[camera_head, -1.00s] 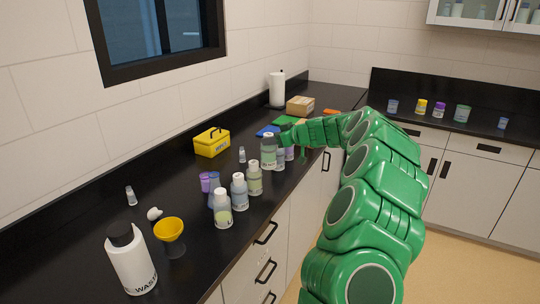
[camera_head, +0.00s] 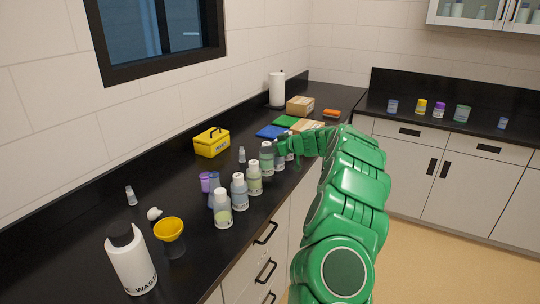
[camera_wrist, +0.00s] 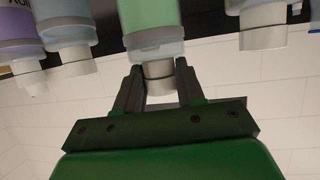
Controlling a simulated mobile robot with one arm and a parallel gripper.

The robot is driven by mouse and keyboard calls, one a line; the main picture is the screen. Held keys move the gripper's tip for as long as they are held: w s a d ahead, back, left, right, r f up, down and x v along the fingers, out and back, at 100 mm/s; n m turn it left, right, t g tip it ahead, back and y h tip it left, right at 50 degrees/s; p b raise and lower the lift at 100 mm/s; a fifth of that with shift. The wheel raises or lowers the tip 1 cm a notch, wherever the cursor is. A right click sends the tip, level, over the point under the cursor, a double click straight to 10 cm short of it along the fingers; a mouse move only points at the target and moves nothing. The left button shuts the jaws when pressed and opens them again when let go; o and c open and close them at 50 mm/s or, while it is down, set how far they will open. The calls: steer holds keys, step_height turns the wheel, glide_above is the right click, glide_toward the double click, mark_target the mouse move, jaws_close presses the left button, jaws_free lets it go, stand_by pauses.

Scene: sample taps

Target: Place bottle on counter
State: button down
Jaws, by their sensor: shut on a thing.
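A bottle with pale green contents and a white cap (camera_wrist: 150,20) is in the middle of the wrist view, which shows it upside down. My gripper (camera_wrist: 160,72) is shut on it around the white neck and cap. In the head view this bottle (camera_head: 267,159) is upright in a row of similar bottles at the counter (camera_head: 190,265)'s front side. It looks at counter height, but its base contact is hard to make out. My gripper (camera_head: 277,148) comes from the right, its fingers partly hidden.
A grey-blue bottle (camera_wrist: 70,35) and a purple one (camera_wrist: 20,40) stand close on one side, another bottle (camera_wrist: 263,25) on the other. A yellow box (camera_head: 211,143), blue mat (camera_head: 271,131), yellow funnel (camera_head: 169,230) and waste bottle (camera_head: 131,260) are also on the counter.

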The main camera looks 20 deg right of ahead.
steer(key=shift+f, duration=1.55)
steer(key=c, duration=0.7)
jaws_free()
steer(key=shift+s+d+r, duration=0.25)
steer(key=shift+r, duration=0.05)
steer(key=v, duration=1.1)
steer(key=shift+s, duration=0.15)
